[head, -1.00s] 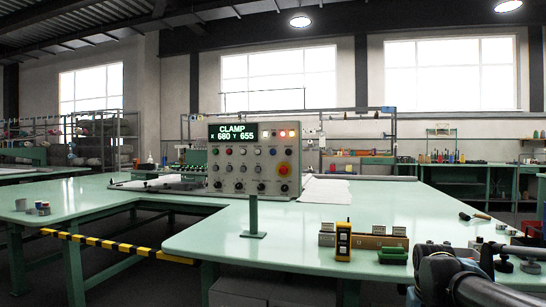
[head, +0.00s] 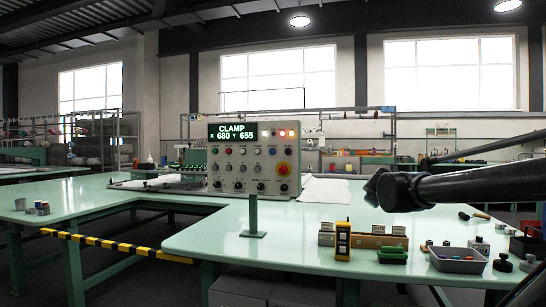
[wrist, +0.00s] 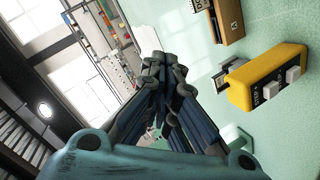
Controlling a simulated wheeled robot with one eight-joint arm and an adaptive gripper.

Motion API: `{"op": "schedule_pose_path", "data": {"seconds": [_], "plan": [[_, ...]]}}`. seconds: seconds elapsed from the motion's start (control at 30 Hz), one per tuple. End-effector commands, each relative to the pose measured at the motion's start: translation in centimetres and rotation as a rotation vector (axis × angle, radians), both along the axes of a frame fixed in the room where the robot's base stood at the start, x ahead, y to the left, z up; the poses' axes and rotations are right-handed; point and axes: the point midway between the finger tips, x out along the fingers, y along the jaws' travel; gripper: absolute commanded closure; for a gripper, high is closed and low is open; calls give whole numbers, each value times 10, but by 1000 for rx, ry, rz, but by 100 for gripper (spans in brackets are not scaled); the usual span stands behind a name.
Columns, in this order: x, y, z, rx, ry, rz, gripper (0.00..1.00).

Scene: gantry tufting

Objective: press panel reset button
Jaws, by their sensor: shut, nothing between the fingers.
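The control panel (head: 255,159) is a grey box on the green table in the head view. Its display (head: 231,132) reads CLAMP, X 680 Y 655. Small lamps, rows of coloured buttons and knobs, and a large red button on yellow (head: 283,169) cover its face. The button labels are too small to read, so I cannot tell which one is reset. My gripper (wrist: 163,65) is shut and empty in the wrist view, touching nothing that I can see. In the head view my dark arm reaches in from the right, with its end right of the panel and apart from it; its fingers cannot be made out.
A yellow pendant (head: 343,241) stands on the near table; it also shows in the wrist view (wrist: 262,82). A green post (head: 253,215) stands in front of the panel. A wooden block (head: 374,241), green block (head: 392,255) and grey tray (head: 434,262) lie at right. Tabletop between is clear.

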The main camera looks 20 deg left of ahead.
Motion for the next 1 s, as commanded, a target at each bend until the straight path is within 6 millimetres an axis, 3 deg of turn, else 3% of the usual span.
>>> {"op": "schedule_pose_path", "data": {"seconds": [0.1, 0.3, 0.43, 0.6, 0.7, 0.8, 1.0], "plan": [[27, 54, 43, -85, -116, 149, 100], [51, 157, 103, -224, -301, 416, 100], [52, 226, 131, -312, -406, 596, 100], [41, 299, 151, -400, -512, 784, 100], [32, 329, 155, -435, -553, 858, 100], [27, 345, 157, -457, -576, 903, 100], [24, 353, 157, -470, -586, 925, 100]]}}
